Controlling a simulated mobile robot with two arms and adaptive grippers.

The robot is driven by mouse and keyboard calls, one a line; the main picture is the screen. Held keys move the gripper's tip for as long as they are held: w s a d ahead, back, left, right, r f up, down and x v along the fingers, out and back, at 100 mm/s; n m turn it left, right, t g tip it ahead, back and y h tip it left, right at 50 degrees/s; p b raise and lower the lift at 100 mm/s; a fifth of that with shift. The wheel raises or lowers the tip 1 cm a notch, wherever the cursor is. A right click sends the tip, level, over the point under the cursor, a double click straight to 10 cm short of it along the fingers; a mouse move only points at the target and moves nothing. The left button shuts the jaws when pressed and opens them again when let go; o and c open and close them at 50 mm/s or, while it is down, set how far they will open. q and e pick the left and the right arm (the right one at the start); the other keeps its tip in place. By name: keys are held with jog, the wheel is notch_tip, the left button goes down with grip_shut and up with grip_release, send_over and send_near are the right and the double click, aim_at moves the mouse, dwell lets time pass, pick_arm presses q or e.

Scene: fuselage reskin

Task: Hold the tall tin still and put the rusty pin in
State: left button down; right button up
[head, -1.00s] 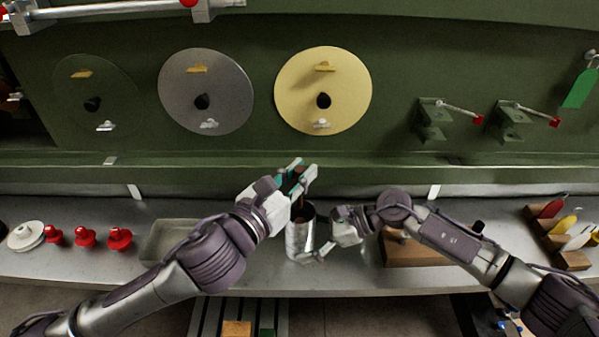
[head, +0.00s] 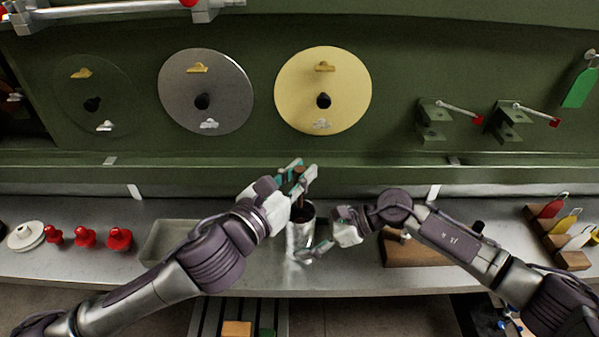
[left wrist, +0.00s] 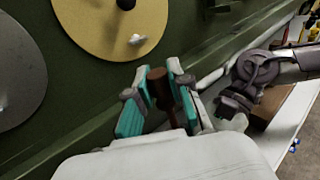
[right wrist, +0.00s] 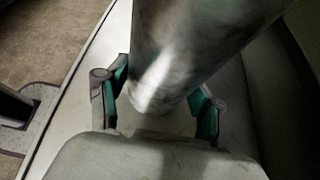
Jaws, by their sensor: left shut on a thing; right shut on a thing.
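The tall tin (head: 300,240) is a shiny metal cylinder with an open dark top, upright on the bench. My right gripper (head: 318,235) is shut on it from the right; in the right wrist view the tin (right wrist: 175,60) stands between the fingers (right wrist: 160,115). My left gripper (head: 298,180) is above the tin's mouth, shut on the rusty pin (head: 299,176). In the left wrist view the brown pin (left wrist: 160,88) has a wider head and sits between the teal pads. Its lower end is partly hidden, so I cannot tell whether it is inside the rim.
A shallow grey tray (head: 170,241) lies left of the tin, with red knobs (head: 86,238) farther left. A wooden block (head: 415,250) is under my right arm. A rack of coloured handles (head: 565,232) stands at the far right. The green wall rises behind.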

pick_arm(q)
jog(key=shift+f, duration=2.6)
jog(key=shift+f, duration=0.1)
jog(key=c, duration=1)
grip_release()
jog(key=shift+r, duration=0.25)
jog(key=shift+r, duration=3.95)
